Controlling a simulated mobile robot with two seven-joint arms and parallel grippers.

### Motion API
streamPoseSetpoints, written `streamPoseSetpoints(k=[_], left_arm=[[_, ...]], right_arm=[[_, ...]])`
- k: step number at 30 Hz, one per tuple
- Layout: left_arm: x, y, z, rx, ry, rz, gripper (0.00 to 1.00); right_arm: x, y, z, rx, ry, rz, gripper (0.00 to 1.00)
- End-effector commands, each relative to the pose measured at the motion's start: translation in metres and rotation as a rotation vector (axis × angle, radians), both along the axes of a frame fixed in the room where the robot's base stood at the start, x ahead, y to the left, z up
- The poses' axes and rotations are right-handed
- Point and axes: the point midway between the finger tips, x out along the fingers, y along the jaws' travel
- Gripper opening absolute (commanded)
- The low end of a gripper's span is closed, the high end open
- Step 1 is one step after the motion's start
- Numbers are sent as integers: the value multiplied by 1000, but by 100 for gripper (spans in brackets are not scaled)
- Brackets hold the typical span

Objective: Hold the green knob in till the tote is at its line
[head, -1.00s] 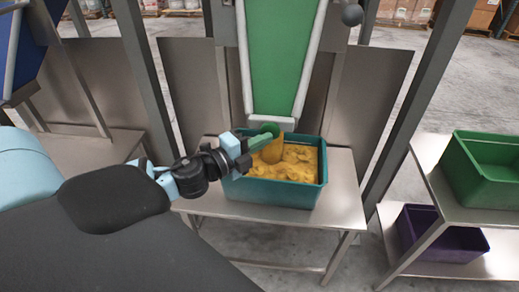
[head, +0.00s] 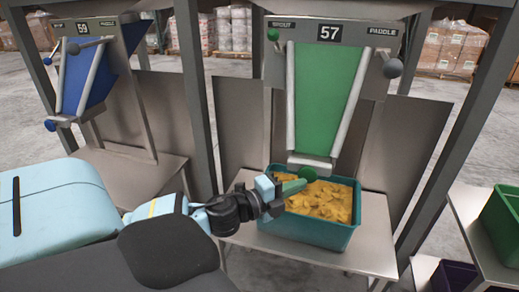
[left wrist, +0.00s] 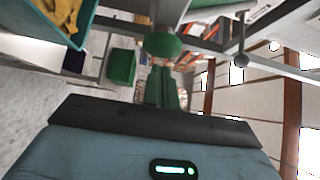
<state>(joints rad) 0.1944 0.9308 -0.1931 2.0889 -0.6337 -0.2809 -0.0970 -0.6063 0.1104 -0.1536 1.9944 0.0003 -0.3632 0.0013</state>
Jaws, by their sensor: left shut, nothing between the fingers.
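The round green knob (head: 308,174) is at the foot of the green chute (head: 325,90) marked 57. My left gripper (head: 296,185) is shut and empty, its green fingertips right at the knob. In the left wrist view the knob (left wrist: 163,45) sits just past the fingertips; I cannot tell whether they touch or how far in it is. The teal tote (head: 322,236) stands under the spout, holding lumpy yellow material. No stream shows now, and I cannot make out a fill line. My right gripper is not in view.
A second green knob (head: 273,34) and a grey paddle knob (head: 393,68) flank the 57 panel. Blue station 59 (head: 85,75) is at left. A green bin (head: 503,215) and a purple bin (head: 455,276) stand at right. Steel posts rise beside the chute.

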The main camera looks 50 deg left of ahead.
Motion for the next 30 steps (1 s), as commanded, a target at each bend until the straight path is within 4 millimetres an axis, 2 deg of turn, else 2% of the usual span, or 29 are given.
streamPoseSetpoints(k=[1, 21, 30], left_arm=[[-8, 1, -5, -1, 8, -2, 0], [-77, 17, -4, -3, 8, -3, 0], [-92, 20, -3, -1, 5, -5, 0]], right_arm=[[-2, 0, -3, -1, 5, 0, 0], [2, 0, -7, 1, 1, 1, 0], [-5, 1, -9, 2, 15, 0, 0]])
